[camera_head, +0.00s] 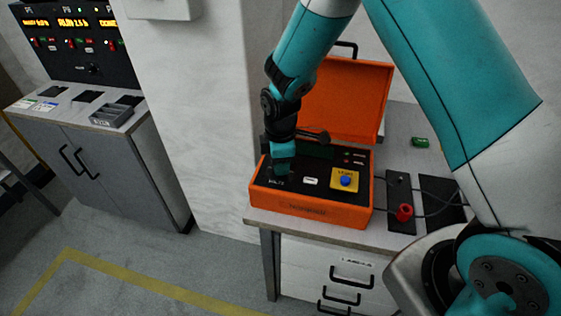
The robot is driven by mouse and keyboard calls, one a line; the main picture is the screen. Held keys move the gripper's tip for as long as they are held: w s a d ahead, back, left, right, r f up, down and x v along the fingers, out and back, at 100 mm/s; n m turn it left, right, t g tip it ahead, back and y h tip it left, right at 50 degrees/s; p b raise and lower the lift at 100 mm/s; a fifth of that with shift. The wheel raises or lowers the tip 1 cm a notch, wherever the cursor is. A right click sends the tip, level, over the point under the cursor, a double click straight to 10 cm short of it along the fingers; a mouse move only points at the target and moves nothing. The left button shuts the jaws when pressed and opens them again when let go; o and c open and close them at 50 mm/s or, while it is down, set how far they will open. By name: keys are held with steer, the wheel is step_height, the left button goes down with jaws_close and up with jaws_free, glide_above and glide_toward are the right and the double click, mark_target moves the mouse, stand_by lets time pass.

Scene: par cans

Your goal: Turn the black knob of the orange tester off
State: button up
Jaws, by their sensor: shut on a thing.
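The orange tester (309,208) sits with its lid (345,95) raised on the grey bench. Its dark panel carries a blue button on a yellow plate (345,180), a small white label or switch (310,181) and several small indicators at the back right. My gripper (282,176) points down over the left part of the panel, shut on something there. The black knob is hidden by the gripper, so I cannot see which way it points.
Right of the tester, a black strip with a red knob-like part (404,213) and cables lie on the bench (405,118). A small green item (420,142) lies behind. A wall pillar (190,100) stands left. A grey cabinet (110,165) with a display panel (72,40) is far left.

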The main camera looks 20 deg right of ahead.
stand_by(0.4)
steer(key=o, duration=0.9)
steer(key=shift+o, duration=0.2)
step_height(320, 180, up, 18)
steer(key=b, duration=0.1)
steer(key=shift+f, duration=0.25)
